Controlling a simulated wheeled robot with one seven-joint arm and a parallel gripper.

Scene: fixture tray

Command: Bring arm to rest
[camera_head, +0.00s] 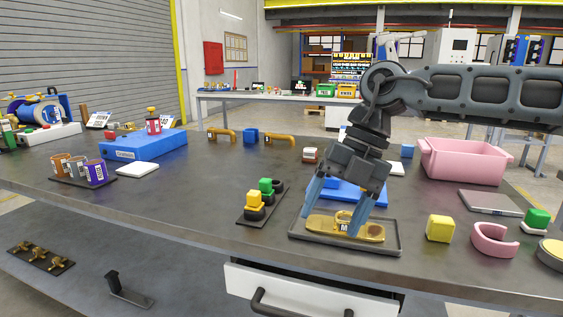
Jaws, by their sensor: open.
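My gripper (335,213) points down over a dark fixture tray (385,247) near the front edge of the bench. Its two blue fingers are spread apart. A yellow, rounded part (372,233) with a white label marked with a letter lies in the tray, around and between the fingertips. I cannot tell whether the fingertips touch it. My arm reaches in from the upper right and hides part of a blue object (347,193) behind the gripper.
A pink bin (466,162) stands right of my arm. A yellow cube (440,228) and a pink ring-shaped piece (493,240) sit right of the tray. A small rack with yellow and green blocks (253,216) stands left.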

